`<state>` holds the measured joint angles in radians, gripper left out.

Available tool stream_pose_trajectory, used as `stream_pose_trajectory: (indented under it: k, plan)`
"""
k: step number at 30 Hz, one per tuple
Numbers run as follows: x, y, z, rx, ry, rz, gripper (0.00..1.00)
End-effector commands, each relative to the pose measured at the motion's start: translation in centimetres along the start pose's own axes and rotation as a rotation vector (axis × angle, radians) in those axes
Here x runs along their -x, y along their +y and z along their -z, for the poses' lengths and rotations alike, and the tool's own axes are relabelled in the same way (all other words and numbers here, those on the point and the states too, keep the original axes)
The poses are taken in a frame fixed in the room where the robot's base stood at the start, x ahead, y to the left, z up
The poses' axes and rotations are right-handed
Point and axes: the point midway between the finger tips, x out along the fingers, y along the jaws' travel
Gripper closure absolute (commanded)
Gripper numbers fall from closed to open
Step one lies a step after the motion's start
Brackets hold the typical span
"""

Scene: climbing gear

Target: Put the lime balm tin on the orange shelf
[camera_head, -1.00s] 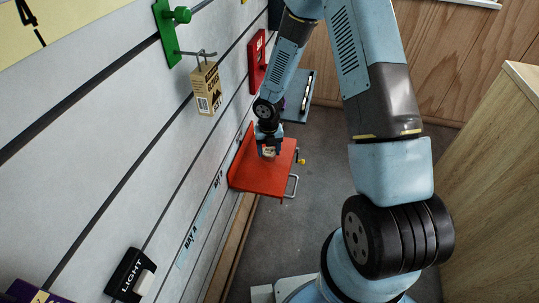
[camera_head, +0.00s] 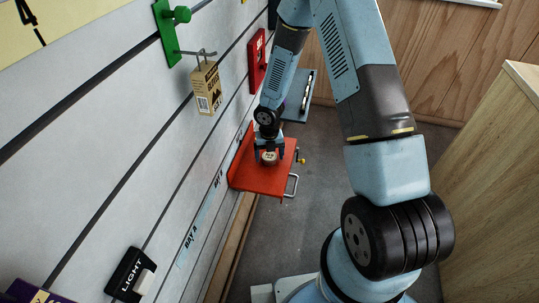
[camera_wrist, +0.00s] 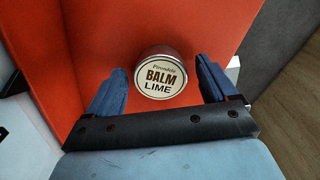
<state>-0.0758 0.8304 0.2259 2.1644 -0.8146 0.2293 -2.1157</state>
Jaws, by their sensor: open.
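The lime balm tin (camera_wrist: 160,76) is a small round tin with a cream lid reading "BALM LIME". It sits on the orange shelf (camera_wrist: 100,25), seen between my two fingers in the wrist view, with a gap on each side. In the head view the tin (camera_head: 269,157) shows small below my gripper (camera_head: 269,152), on the shelf (camera_head: 262,181). My gripper (camera_wrist: 160,88) is open, its blue fingers apart on either side of the tin.
A cardboard box (camera_head: 206,88) hangs from a hook on the slatted wall. A red bracket (camera_head: 258,60) and a blue-grey shelf (camera_head: 299,96) lie beyond. A carabiner (camera_head: 291,186) hangs at the orange shelf's right edge. A wooden cabinet (camera_head: 495,185) stands at right.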

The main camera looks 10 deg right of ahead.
Motion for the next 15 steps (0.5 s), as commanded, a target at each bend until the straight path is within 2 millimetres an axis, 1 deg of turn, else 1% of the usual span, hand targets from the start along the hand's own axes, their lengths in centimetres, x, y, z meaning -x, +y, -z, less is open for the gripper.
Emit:
stream_pose_trajectory:
  k: [4,7,11,15]
  plan:
    - [0.4,0.0,0.0,-0.001,-0.001,-0.001,0.15]
    - [1.3,0.0,-0.1,-0.003,-0.002,-0.003,0.15]
    - [3.4,-0.1,-0.1,-0.004,-0.003,-0.001,0.15]
    - [5.9,-0.1,-0.1,-0.003,-0.003,-0.002,0.15]
